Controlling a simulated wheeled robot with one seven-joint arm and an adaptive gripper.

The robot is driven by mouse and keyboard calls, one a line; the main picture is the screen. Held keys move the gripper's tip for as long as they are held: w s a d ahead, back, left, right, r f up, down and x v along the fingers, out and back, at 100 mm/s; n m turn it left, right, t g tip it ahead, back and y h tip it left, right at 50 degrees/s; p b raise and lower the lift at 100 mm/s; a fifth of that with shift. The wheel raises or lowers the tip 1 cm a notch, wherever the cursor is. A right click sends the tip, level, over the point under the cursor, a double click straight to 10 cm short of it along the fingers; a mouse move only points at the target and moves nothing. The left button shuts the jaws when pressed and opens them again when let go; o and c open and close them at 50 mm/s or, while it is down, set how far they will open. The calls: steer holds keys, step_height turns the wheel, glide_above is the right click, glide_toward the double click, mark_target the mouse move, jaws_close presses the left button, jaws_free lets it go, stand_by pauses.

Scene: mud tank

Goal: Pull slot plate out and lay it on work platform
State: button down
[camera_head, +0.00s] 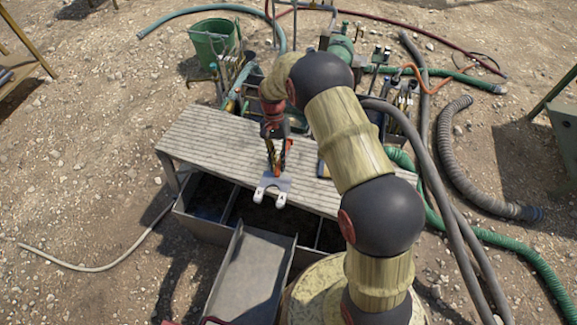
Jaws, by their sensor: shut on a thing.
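The slot plate (271,184) is a small pale grey plate with two white rounded prongs at its lower end. My gripper (277,168) points down and is shut on the plate's upper edge. The plate shows in front of the near edge of the work platform (215,143), a long ribbed grey board across the tank. I cannot tell whether the plate touches the platform or hangs above it. The mud tank (200,228) lies below the platform, with dark compartments open at the front. My arm hides part of the platform's right side.
A sloping metal chute (250,280) leads from the tank's front. A green bucket (212,42), tools and a green pump (341,47) stand behind the platform. Hoses (465,180) lie on the right. The platform's left part is bare.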

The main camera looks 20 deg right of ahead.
mark_target(289, 142)
steer(key=w+d+m+t+y+p, duration=0.1)
steer(key=w+d+m+t, duration=0.1)
steer(key=m, duration=0.5)
steer(key=w+d+f+m+t+y+p, duration=0.1)
steer(key=w+d+m+t, duration=0.1)
steer(key=m, duration=0.6)
steer(key=w+d+f+m+t+p, duration=0.1)
steer(key=w+d+m+t+p, duration=0.1)
steer(key=w+m+t, duration=0.2)
steer(key=shift+w+d+f+m+y, duration=0.2)
steer(key=shift+w+m, duration=0.15)
steer(key=shift+m, duration=0.6)
steer(key=shift+w+d+f+m+y, duration=0.1)
steer(key=shift+w+m+y, duration=0.2)
steer(key=shift+m, duration=0.65)
steer(key=shift+w+d+m, duration=0.15)
steer(key=shift+d+m, duration=0.25)
steer(key=shift+m, duration=0.1)
steer(key=shift+t, duration=0.3)
steer(key=shift+f+b, duration=3.45)
steer(key=shift+f, duration=0.55)
steer(key=shift+f, duration=0.5)
steer(key=c, duration=1.7)
jaws_free()
steer(key=shift+f, duration=0.1)
